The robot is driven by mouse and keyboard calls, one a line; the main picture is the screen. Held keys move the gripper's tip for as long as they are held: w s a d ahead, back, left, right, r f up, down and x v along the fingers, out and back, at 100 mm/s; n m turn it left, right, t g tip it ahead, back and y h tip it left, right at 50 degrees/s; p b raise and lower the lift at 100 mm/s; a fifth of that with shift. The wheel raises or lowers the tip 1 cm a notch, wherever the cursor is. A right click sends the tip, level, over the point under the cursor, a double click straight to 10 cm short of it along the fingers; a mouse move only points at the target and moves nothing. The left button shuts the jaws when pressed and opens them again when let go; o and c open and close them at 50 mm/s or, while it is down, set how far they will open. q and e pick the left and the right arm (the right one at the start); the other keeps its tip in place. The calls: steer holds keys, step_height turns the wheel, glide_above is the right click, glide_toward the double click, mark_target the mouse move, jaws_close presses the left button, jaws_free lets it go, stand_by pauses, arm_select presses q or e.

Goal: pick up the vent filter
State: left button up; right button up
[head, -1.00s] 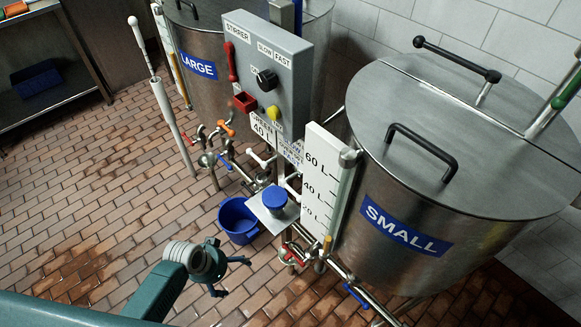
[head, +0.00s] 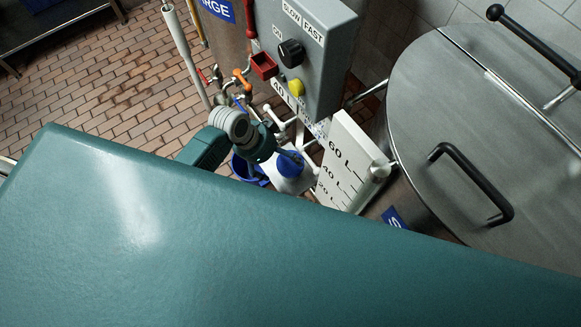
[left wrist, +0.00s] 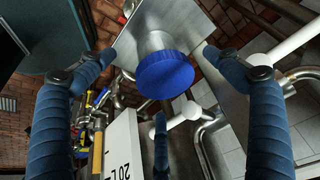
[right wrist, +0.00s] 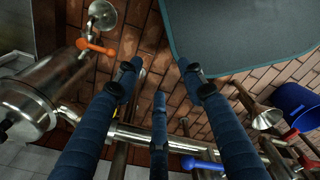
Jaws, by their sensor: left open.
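The vent filter appears to be the blue-capped piece with a pale body; its cap (head: 290,163) shows on a small metal plate (head: 296,184) in the head view. In the left wrist view its blue cap (left wrist: 165,75) faces the camera, between the spread fingers. My left gripper (head: 272,148) is right beside it in the head view, partly hidden behind my arm. In the left wrist view my left gripper (left wrist: 158,70) is open, and I cannot tell whether any finger touches the cap. My right gripper (right wrist: 160,75) has its fingers apart and is empty.
The white level scale (head: 347,160) stands close to the right of the plate. The grey control box (head: 310,50) is above and behind. A large steel tank (head: 430,120) fills the right. A blue bucket (right wrist: 297,105) and pipes with valves (right wrist: 130,132) show in the right wrist view.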

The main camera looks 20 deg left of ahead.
mark_target(285, 163)
arm_select(q)
steer(key=d+f, duration=0.1)
steer(key=w+d+f, duration=0.1)
steer(key=f, duration=0.1)
steer(key=shift+f+p, duration=0.3)
steer(key=shift+f, duration=0.15)
steer(key=c, duration=1.2)
arm_select(e)
steer(key=shift+w+a+r, duration=0.25)
steer(key=shift+w, duration=0.15)
steer(key=shift+w+a+r, duration=0.2)
steer(key=shift+w, duration=0.2)
